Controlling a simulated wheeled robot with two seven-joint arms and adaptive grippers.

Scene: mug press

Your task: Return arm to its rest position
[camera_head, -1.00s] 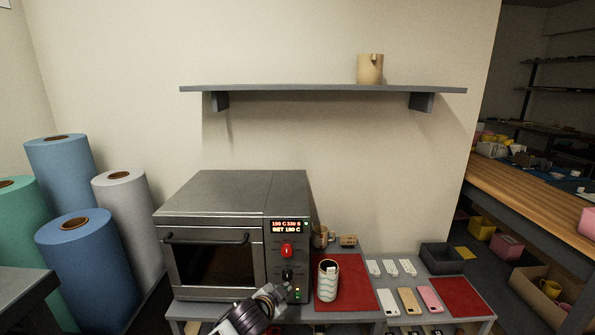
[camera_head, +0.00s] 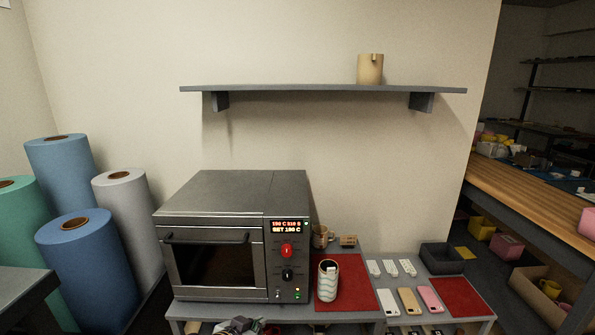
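One of my grippers (camera_head: 250,325) shows at the bottom edge, below the front of the oven. Only its upper part is in the picture, and I cannot tell which arm it belongs to or how its fingers stand. It is apart from the oven's control panel. The oven (camera_head: 235,200) has its door shut, a lit red display (camera_head: 287,227), a red knob (camera_head: 287,250) and a black knob (camera_head: 287,274). A patterned mug (camera_head: 328,281) stands on the red mat (camera_head: 356,283) right of the oven.
A beige mug (camera_head: 370,69) sits on the wall shelf (camera_head: 320,89). Another mug (camera_head: 321,236) stands behind the mat. Several phone cases (camera_head: 408,300) lie to the right, near a dark bin (camera_head: 441,258). Fabric rolls (camera_head: 88,265) stand at the left.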

